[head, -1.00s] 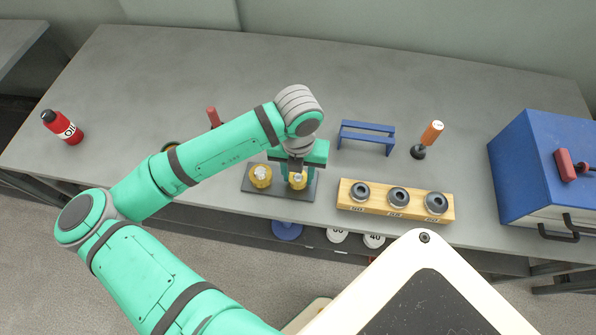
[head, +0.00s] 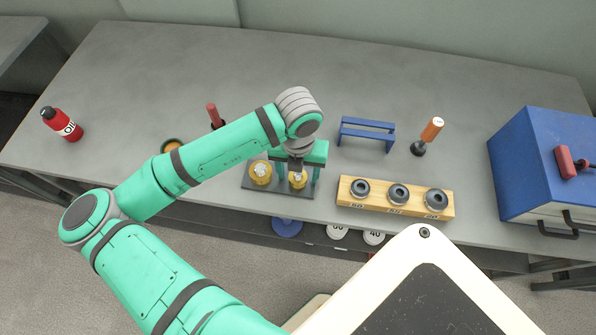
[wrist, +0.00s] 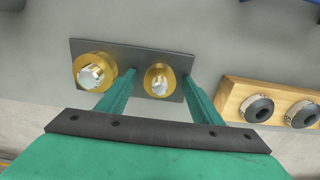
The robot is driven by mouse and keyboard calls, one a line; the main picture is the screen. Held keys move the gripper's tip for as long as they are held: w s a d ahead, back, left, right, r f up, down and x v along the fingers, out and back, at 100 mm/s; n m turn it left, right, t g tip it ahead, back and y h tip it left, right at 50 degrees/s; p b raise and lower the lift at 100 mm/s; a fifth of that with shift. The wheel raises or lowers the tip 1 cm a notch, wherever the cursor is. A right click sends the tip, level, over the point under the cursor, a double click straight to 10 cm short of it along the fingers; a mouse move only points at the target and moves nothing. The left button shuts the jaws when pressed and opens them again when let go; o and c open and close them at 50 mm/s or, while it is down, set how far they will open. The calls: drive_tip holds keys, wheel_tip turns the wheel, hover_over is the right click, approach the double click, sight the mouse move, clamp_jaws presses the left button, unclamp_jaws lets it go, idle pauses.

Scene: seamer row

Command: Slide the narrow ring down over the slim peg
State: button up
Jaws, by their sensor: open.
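A dark base plate (head: 246,186) on the bench carries two pegs with brass rings. The narrow ring (wrist: 148,80) is around the slim peg (wrist: 159,85) on the right; its ring also shows in the head view (head: 298,182). The wider ring (wrist: 84,67) is around the thicker peg (wrist: 91,76) on the left. My gripper (wrist: 160,74) is open above the plate, with one green finger on each side of the narrow ring and a gap on both sides. How far down the ring sits is hard to tell from above.
A wooden block (head: 378,207) with several dark rings lies to the right. A blue stand (head: 367,133), an orange-handled tool (head: 431,131) and a blue cabinet (head: 535,160) are farther right.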

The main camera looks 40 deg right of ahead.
drive_tip(key=shift+r, duration=0.1)
wheel_tip(320, 180, up, 11)
drive_tip(key=shift+f, duration=0.2)
idle(0.7)
